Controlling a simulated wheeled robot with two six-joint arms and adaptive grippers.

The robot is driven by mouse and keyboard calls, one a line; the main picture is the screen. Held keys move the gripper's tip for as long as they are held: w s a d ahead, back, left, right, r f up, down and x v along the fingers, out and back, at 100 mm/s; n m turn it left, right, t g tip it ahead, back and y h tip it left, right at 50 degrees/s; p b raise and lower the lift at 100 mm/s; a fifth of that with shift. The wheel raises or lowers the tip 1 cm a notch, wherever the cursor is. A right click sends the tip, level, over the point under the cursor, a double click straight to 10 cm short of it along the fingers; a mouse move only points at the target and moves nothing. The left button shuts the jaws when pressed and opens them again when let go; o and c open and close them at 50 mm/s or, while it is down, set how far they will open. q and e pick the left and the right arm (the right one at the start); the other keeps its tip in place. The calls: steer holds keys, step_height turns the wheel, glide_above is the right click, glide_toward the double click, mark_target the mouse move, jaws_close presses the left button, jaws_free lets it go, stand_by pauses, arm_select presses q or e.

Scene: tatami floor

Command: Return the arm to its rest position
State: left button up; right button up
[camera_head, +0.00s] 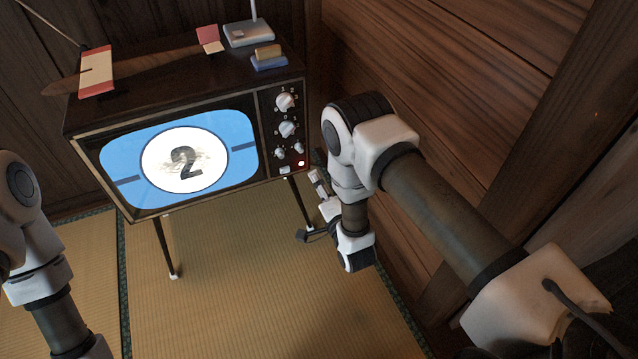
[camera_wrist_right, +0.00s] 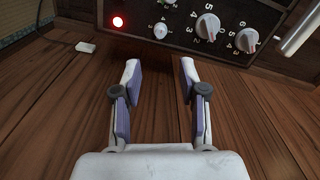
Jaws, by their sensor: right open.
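My right arm (camera_head: 430,205) reaches in from the right and bends down beside the television (camera_head: 190,103). My right gripper (camera_head: 318,182) is small and partly hidden there, just right of the control panel and below its knobs. In the right wrist view the gripper (camera_wrist_right: 159,68) has its two fingers apart with nothing between them. The panel with its knobs and lit red lamp (camera_wrist_right: 118,22) is beyond the fingertips. My left arm (camera_head: 40,265) shows at the left edge, and its gripper is out of frame.
The television stands on thin legs on tatami (camera_head: 240,280), its screen (camera_head: 120,170) lit with a "2". A model plane (camera_head: 150,68), a grey device with an antenna (camera_head: 248,33) and a small blue-and-tan block (camera_head: 268,58) are on top. A wooden wall (camera_head: 450,80) stands close behind my right arm.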

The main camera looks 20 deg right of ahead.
steer(key=shift+s, duration=0.1)
stand_by(0.4)
steer(key=s+d+f+n+g+h, duration=0.1)
steer(key=s+d+f+n+g, duration=0.15)
steer(key=s+f+g, duration=0.4)
steer(key=s+d+f+n+g, duration=0.2)
steer(key=s+n+g, duration=0.15)
steer(key=s, duration=0.65)
steer(key=s+f+n+g, duration=0.2)
steer(key=s+n+g, duration=0.55)
steer(key=s, duration=0.95)
step_height(320, 180, up, 26)
steer(key=p, duration=2.6)
steer(key=shift+a+r, duration=0.2)
